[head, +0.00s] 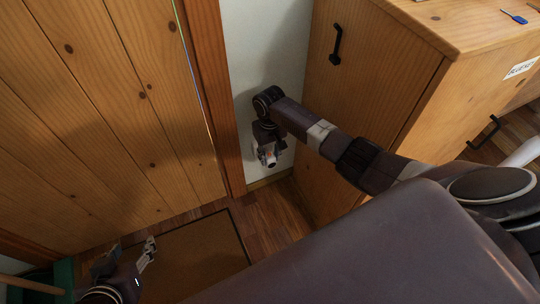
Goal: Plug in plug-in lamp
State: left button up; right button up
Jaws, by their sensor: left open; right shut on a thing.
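My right gripper (267,149) is low against the white wall strip between the wooden door frame and the cabinet. It is shut on a small white thing, which looks like the plug-in lamp (271,158). A pale patch beside it may be a wall socket, but the gripper hides most of it. I cannot tell whether the lamp touches the wall or a socket. My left gripper (150,251) is open and empty at the lower left, above the floor mat.
A wooden cabinet (345,90) with black handles stands to the right, with a blue-handled item (514,16) on top. A plank door (110,110) fills the left. A brown mat (205,265) lies on the wooden floor. A green object (62,275) is at lower left.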

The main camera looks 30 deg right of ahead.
pick_arm(q)
jog(key=shift+s+a+f, duration=0.15)
jog(key=shift+s, duration=0.1)
dwell(0.7)
jog(key=shift+s+a+f+g+y+p, duration=0.1)
jog(key=shift+s+a+f+g+p, duration=0.1)
jog(key=shift+s+f+g, duration=0.25)
jog(key=shift+s+a+f+g+y+p, duration=0.1)
jog(key=shift+s+a+f+g, duration=0.1)
jog(key=shift+s, duration=0.5)
jog(key=shift+s+a+f+g+y+p, duration=0.1)
jog(key=shift+s+a+f+g, duration=0.1)
jog(key=shift+s+f+g, duration=0.25)
jog(key=shift+s+r, duration=0.1)
jog(key=shift+s, duration=0.15)
jog(key=shift+s+a+f+g+p, duration=0.15)
jog(key=shift+s+f+g, duration=0.1)
jog(key=shift+s, duration=0.3)
jog(key=shift+s+a+f+g+p, duration=0.1)
jog(key=shift+s+a+f+g, duration=0.1)
jog(key=shift+s, duration=0.35)
jog(key=shift+s+a+f+g+p, duration=0.15)
jog(key=shift+s+f+g, duration=0.1)
jog(key=shift+s, duration=0.3)
jog(key=shift+s, duration=0.1)
